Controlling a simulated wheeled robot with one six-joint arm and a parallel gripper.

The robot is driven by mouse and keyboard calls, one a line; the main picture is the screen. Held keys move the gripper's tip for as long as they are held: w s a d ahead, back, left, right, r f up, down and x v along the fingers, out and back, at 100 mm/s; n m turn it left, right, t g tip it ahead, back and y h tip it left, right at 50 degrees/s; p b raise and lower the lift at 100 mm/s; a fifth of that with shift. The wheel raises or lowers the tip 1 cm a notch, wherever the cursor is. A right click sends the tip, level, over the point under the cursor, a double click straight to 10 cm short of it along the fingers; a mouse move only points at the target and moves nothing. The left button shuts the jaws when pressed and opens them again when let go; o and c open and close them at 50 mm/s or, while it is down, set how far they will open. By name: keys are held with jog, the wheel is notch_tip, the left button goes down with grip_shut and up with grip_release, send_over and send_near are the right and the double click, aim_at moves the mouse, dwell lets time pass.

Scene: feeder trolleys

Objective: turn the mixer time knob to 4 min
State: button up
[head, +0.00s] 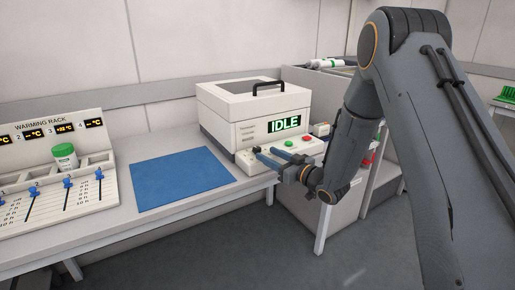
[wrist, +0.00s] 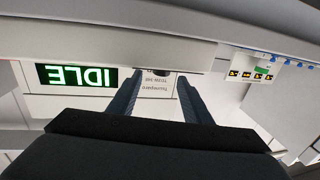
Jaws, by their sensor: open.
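The mixer (head: 222,118) is a white box with a black lid handle and a green display (head: 284,124) reading IDLE. It stands on the bench right of a blue mat. My gripper (head: 262,154) is at the front control ledge of the mixer, its two fingers apart and pointing at the ledge.
A green button (head: 289,143) and a red button (head: 306,138) sit on the ledge right of my gripper. The blue mat (head: 180,178) is bare. A warming rack (head: 75,150) with sliders and a green-lidded jar (head: 65,157) stands at left. Lower units with red parts stand at right.

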aim_at(260, 151)
jog(key=x, duration=0.7)
jog(key=shift+s, duration=0.1)
jog(key=shift+c, duration=0.6)
jog(key=c, duration=0.9)
jog(key=shift+c, duration=0.2)
jog(key=shift+a+m+t+h, duration=0.1)
jog(key=shift+m+t+h, duration=0.2)
jog(key=shift+h, duration=0.1)
